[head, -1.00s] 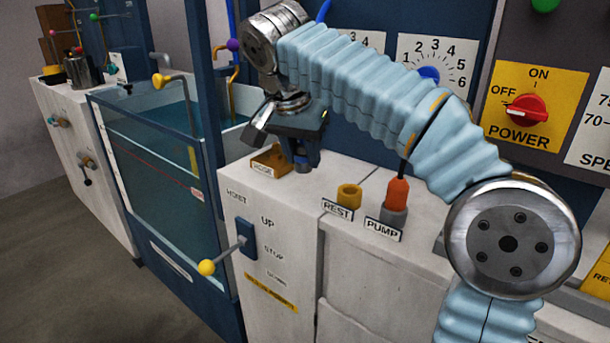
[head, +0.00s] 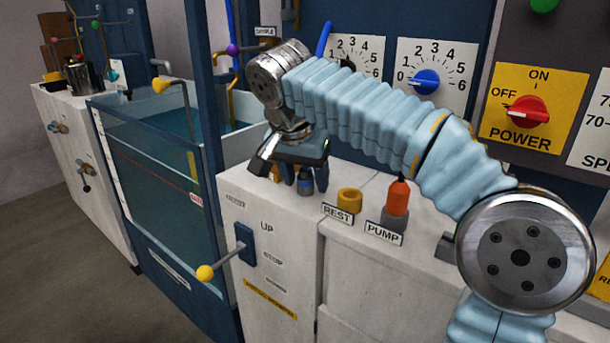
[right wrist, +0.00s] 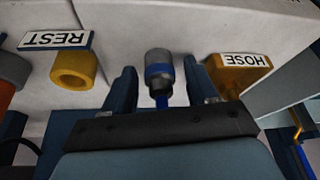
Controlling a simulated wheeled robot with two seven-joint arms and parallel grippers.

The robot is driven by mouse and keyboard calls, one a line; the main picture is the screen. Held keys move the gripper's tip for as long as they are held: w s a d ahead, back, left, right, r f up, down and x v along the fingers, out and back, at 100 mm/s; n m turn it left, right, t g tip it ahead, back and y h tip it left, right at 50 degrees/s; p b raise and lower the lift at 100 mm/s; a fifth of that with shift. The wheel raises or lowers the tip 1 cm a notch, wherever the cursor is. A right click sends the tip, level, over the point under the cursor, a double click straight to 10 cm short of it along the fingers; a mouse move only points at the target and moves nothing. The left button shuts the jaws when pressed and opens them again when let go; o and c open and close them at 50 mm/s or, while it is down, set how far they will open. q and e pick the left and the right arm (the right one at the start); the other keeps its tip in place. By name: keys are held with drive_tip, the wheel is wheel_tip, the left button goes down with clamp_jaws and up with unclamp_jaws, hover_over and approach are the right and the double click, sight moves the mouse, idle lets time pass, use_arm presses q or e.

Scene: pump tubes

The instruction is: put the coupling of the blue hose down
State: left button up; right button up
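My right gripper (head: 305,186) points down over the white cabinet top, between the REST holder and the HOSE block. In the right wrist view its two fingers (right wrist: 160,88) are apart, with a visible gap on each side of the coupling (right wrist: 158,70). The coupling is grey with a blue band, and the blue hose (right wrist: 162,101) runs from it towards the gripper. It also shows between the fingers in the head view (head: 305,184). Whether it touches the cabinet top is hard to tell. The yellow REST holder (head: 349,201) is empty. My left gripper is not in view.
The HOSE block (right wrist: 240,72) is beside the fingers, mostly hidden in the head view. An orange plug stands in the PUMP holder (head: 395,208). A water tank (head: 160,185) is to the left, and a yellow-knobbed lever (head: 207,272) sticks out in front of the cabinet.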

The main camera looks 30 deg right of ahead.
drive_tip(key=shift+a+r, duration=0.1)
drive_tip(key=shift+r, duration=0.45)
drive_tip(key=p+v, duration=0.3)
drive_tip(key=v, duration=0.8)
drive_tip(key=shift+s+a, duration=0.1)
